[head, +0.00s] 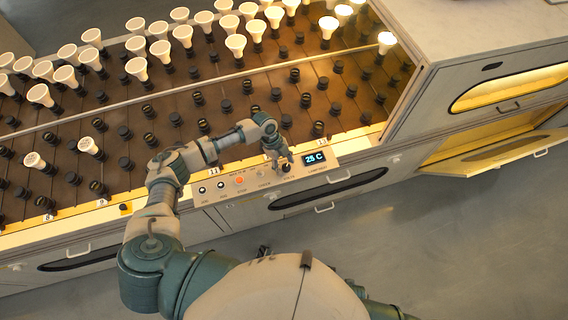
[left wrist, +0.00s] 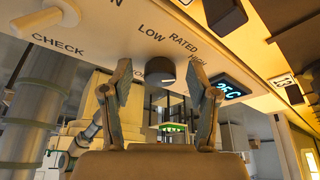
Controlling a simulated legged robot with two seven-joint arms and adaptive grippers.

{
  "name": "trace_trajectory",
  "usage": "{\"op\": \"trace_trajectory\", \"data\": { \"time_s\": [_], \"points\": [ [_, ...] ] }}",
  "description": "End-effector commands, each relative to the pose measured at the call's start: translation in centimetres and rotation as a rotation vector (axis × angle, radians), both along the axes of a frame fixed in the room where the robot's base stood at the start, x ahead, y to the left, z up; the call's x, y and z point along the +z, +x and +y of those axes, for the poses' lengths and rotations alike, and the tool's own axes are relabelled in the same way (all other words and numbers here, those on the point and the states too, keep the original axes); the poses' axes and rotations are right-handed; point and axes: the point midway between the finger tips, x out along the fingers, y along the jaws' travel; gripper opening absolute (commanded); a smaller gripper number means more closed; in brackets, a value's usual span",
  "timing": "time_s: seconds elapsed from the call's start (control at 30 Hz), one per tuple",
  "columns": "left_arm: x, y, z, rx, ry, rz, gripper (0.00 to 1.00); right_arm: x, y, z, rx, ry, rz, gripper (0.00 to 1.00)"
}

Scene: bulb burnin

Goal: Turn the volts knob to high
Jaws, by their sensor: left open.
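The volts knob (left wrist: 160,70) is a dark round knob on the pale control panel (left wrist: 98,30). In the left wrist view LOW, RATED and HIGH are printed around it; I cannot tell which word it points to. My left gripper (left wrist: 158,76) is open, with one finger on each side of the knob; I cannot tell whether they touch it. In the head view my left gripper (head: 279,160) is over the panel, just left of the lit display (head: 314,158), and partly hides the knob (head: 286,168). My right gripper is not in view.
The display shows 25 C. Other controls, including an orange button (head: 239,181), sit left along the panel. Behind it is a brown rack (head: 170,165) with many sockets and white bulbs (head: 137,67). A cabinet with an open yellow flap (head: 490,155) stands at the right.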

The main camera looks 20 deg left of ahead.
Motion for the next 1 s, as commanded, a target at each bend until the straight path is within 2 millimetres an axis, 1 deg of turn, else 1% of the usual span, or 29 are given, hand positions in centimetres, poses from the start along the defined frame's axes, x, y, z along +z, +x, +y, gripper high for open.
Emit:
{"op": "trace_trajectory", "data": {
  "time_s": [0.07,0.17,0.27,0.5,0.6,0.7,0.8,1.0],
  "points": [
    [0.2,0.0,0.0,-0.001,-0.001,-0.001,0.6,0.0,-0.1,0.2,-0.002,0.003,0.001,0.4],
    [1.1,0.2,0.3,0.0,-0.001,-0.001,0.6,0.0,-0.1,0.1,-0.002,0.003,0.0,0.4],
    [2.8,0.5,1.0,0.001,-0.002,-0.002,0.6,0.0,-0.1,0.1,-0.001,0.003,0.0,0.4],
    [7.6,1.4,3.3,0.002,-0.002,-0.002,0.6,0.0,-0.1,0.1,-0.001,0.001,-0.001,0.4],
    [9.2,1.6,4.0,0.002,-0.003,0.001,0.6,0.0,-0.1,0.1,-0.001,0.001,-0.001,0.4],
    [10.2,1.8,4.5,0.002,-0.002,0.001,0.6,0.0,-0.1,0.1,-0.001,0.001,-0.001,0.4],
    [10.7,1.8,4.7,0.002,-0.002,0.001,0.6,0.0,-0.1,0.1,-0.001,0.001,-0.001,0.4],
    [10.9,1.9,4.7,0.001,-0.002,0.003,0.6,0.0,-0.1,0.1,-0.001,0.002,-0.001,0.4]
  ]
}}
